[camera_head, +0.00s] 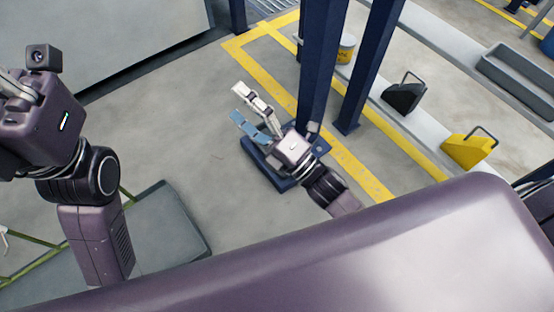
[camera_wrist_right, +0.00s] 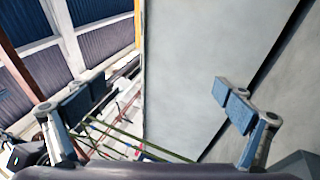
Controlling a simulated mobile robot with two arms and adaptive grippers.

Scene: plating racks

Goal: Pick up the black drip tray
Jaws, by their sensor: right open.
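A black container with a raised handle (camera_head: 403,97) sits on the pale ledge at the right of the head view; it looks like the black drip tray. My right gripper (camera_head: 240,103) is open and empty, well to the left of it, with blue posts between them. In the right wrist view my right gripper (camera_wrist_right: 158,103) shows its fingers wide apart with nothing between them; the black tray is not clear there. Only part of my left gripper (camera_head: 14,84) shows at the left edge of the head view, and its fingertips are cut off.
Dark blue posts (camera_head: 322,70) rise from a base close to my right gripper. A yellow container with a handle (camera_head: 467,151) is right of the black one. A grey trough (camera_head: 515,77) lies farther right. Yellow floor lines (camera_head: 270,78) cross open floor.

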